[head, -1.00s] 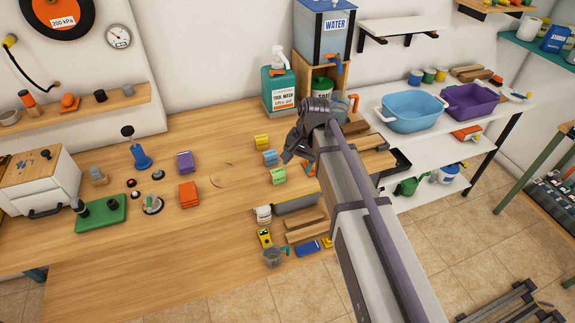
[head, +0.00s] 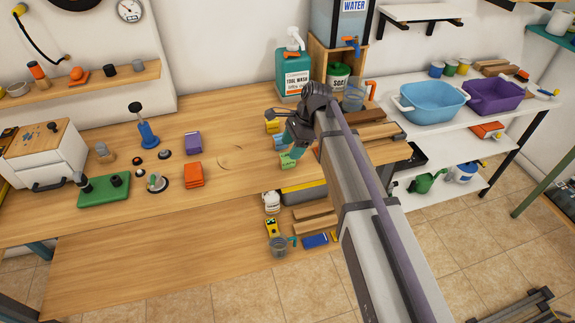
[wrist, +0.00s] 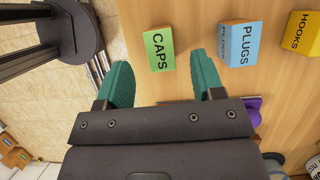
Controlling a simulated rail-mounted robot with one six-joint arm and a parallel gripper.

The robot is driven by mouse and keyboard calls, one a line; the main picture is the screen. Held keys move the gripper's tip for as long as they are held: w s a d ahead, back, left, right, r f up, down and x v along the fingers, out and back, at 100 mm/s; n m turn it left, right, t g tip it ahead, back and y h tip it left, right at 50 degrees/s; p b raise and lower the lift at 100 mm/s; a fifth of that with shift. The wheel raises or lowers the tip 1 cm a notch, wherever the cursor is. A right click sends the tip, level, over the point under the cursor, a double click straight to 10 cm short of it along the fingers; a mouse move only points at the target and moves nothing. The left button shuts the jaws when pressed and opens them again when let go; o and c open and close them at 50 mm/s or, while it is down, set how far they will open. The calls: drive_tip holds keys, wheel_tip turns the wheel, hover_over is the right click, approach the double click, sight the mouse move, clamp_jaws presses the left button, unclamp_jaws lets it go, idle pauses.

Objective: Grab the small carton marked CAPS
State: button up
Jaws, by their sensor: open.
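The small green carton marked CAPS (wrist: 160,50) stands on the wooden bench in the wrist view, beyond and between my fingertips. It also shows in the head view (head: 288,161), just below my gripper (head: 290,146). My gripper (wrist: 160,61) is open, with its two teal fingers apart and nothing between them. I cannot tell the height left between fingers and carton.
The blue PLUGS carton (wrist: 239,45) stands beside CAPS, right of the right finger, and the yellow HOOKS carton (wrist: 302,36) lies further right. Bare wood lies between.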

sight(287, 155)
drive_tip(key=b+x, duration=0.1)
drive_tip(key=x, duration=0.1)
drive_tip(key=b+x, duration=0.2)
drive_tip(key=shift+d+f, duration=0.15)
drive_tip(key=shift+f, duration=0.3)
drive_tip(key=shift+r, duration=0.25)
drive_tip(key=c, duration=1)
